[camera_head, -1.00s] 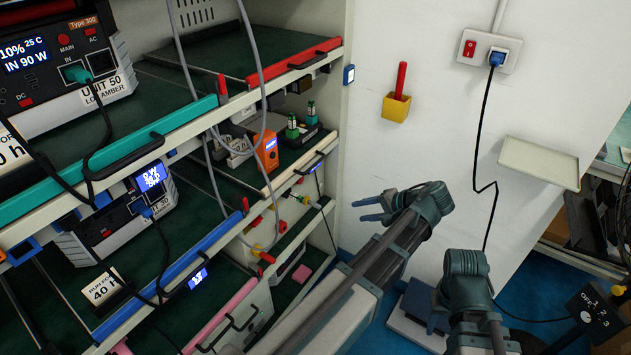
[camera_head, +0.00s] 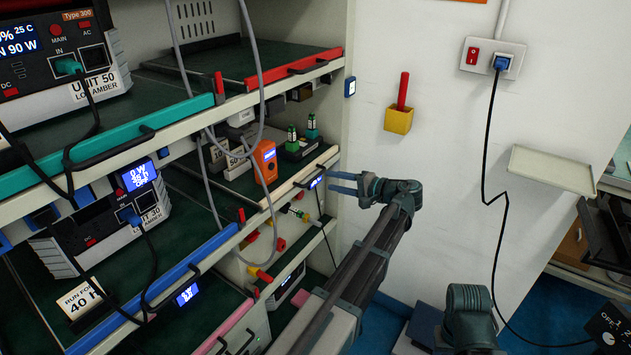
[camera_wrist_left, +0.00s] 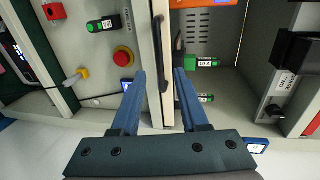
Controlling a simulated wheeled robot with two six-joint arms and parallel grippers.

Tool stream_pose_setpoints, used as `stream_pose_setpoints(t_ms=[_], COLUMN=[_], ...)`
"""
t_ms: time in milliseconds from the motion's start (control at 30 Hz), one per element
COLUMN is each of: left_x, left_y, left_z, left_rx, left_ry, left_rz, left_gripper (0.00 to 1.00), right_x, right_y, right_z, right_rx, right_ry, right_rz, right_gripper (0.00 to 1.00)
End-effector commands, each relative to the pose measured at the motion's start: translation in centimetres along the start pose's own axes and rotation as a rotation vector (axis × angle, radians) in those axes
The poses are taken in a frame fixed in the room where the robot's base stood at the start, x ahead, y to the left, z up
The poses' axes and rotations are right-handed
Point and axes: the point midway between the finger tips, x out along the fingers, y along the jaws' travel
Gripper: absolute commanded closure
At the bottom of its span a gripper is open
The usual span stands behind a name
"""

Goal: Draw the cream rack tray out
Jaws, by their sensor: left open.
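The cream rack tray (camera_head: 285,194) sits in the middle shelf level of the rack, with a cream front edge and a black bar handle (camera_head: 311,176). Its deck carries an orange meter and small green-topped items. My left gripper (camera_head: 332,182) is open and empty, its blue fingers pointing left at the tray's right front end. In the left wrist view the fingers (camera_wrist_left: 160,72) stand either side of the line of the cream edge (camera_wrist_left: 158,30). My right gripper is out of view.
Trays with red (camera_head: 295,67), teal (camera_head: 125,140) and blue (camera_head: 150,305) edges surround it. Grey cables (camera_head: 209,170) hang across the rack front. A yellow wall cup (camera_head: 398,120) and a wall shelf (camera_head: 552,170) are at the right.

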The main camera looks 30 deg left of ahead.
Motion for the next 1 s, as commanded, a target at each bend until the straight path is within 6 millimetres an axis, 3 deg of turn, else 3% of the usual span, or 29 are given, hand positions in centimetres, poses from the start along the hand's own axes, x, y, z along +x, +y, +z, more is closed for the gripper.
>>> stream_pose_setpoints(t_ms=[200,400,867,1000], left_x=[4.3,6.5,7.4,7.4], left_y=[0.2,0.1,0.0,0.0], left_z=[0.0,-0.1,0.0,0.0], left_rx=[-0.001,-0.001,0.0,0.0], left_ry=[-0.002,0.0,0.001,0.001], left_rz=[0.001,0.001,0.001,0.001], left_gripper=[0.56,0.56,0.56,0.81], right_x=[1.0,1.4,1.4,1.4], right_y=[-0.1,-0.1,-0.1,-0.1], right_z=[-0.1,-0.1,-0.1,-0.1], right_rx=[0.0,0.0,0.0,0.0], right_ry=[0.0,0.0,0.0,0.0], right_rz=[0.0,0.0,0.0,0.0], right_gripper=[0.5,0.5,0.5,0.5])
